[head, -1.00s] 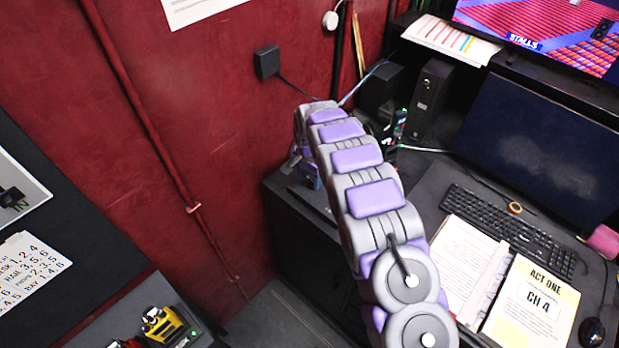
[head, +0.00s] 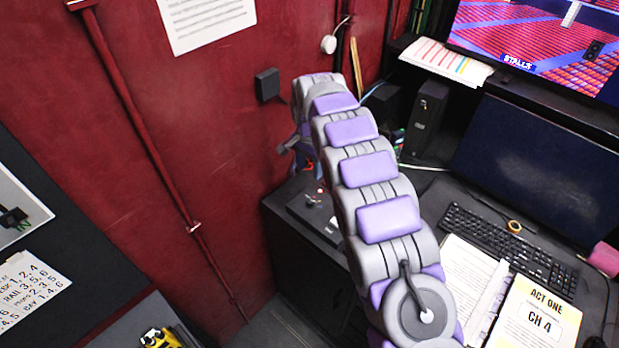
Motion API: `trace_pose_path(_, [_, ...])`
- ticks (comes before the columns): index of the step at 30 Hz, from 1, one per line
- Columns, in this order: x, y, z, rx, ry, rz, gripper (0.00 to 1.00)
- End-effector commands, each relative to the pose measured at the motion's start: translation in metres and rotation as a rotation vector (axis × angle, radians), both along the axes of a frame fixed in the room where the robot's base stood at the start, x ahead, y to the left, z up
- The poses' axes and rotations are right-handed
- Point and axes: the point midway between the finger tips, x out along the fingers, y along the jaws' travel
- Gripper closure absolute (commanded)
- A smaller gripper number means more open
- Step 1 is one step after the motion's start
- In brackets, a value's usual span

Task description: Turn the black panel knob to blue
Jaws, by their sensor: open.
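A black panel box (head: 325,224) lies on the left end of the dark desk, partly hidden behind my arm. Small light and red details show on its top, but I cannot make out the black knob or any blue mark. My gripper (head: 289,158) shows partly beyond the left side of my arm, above the panel's far end. It is open, and I see nothing held in it. The arm hides much of it, and I cannot tell whether it touches anything.
A red wall with a pipe (head: 150,140) and a black wall box (head: 267,85) stands close left of my arm. Right are a keyboard (head: 510,248), a dark monitor (head: 545,150), an open binder (head: 470,285) and a black speaker-like box (head: 429,104). A yellow device (head: 160,338) lies lower left.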

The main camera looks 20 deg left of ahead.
Motion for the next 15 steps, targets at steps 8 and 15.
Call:
trace_pose_path(8, [0.001,0.001,0.023,0.001,-0.001,0.0,0.43])
trace_pose_path(15, [0.0,0.001,0.024,0.001,0.0,0.0,0.43])
